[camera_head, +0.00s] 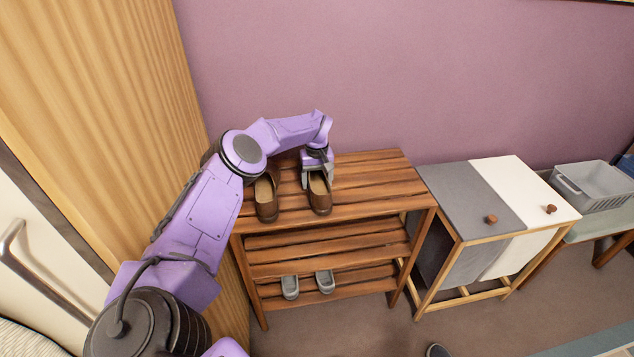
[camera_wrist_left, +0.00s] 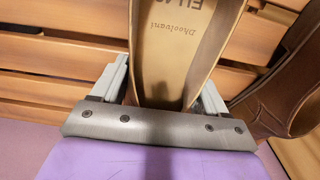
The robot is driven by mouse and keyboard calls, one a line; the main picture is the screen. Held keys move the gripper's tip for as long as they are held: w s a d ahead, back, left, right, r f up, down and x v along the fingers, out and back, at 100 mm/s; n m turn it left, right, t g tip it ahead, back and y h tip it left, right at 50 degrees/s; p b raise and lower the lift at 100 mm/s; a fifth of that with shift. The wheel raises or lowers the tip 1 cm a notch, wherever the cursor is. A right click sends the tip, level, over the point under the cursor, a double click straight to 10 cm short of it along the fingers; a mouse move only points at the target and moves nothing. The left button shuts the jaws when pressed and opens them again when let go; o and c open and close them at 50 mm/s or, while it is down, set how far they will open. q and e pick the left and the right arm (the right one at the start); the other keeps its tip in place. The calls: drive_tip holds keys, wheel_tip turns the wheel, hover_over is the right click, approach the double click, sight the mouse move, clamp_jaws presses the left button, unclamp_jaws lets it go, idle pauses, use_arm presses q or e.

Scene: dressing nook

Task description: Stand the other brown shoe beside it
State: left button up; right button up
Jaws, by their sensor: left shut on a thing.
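Two brown shoes are at the top slats of the wooden shoe rack (camera_head: 365,184), side by side with toes toward me. The left brown shoe (camera_head: 266,199) stands on the rack, partly behind my arm. My left gripper (camera_head: 317,180) is shut on the right brown shoe (camera_head: 320,201), around its heel end. I cannot tell whether this shoe rests fully on the slats. In the left wrist view the held shoe's tan insole (camera_wrist_left: 178,55) shows between the fingers, and the other brown shoe (camera_wrist_left: 288,90) is at the right, a small gap away. My right gripper is out of view.
Grey shoes (camera_head: 307,284) stand on the rack's lowest shelf. The top right of the rack is bare. A grey and white hamper (camera_head: 490,215) stands right of the rack, and a grey basket (camera_head: 588,187) sits beyond it. A wooden panel (camera_head: 110,100) rises at the left.

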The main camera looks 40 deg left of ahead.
sight(317, 181)
use_arm(q)
drive_tip(key=o, duration=1.3)
drive_tip(key=shift+r, duration=0.3)
wheel_tip(317, 181, up, 12)
drive_tip(key=shift+f+b, duration=0.15)
drive_tip(key=shift+b, duration=0.15)
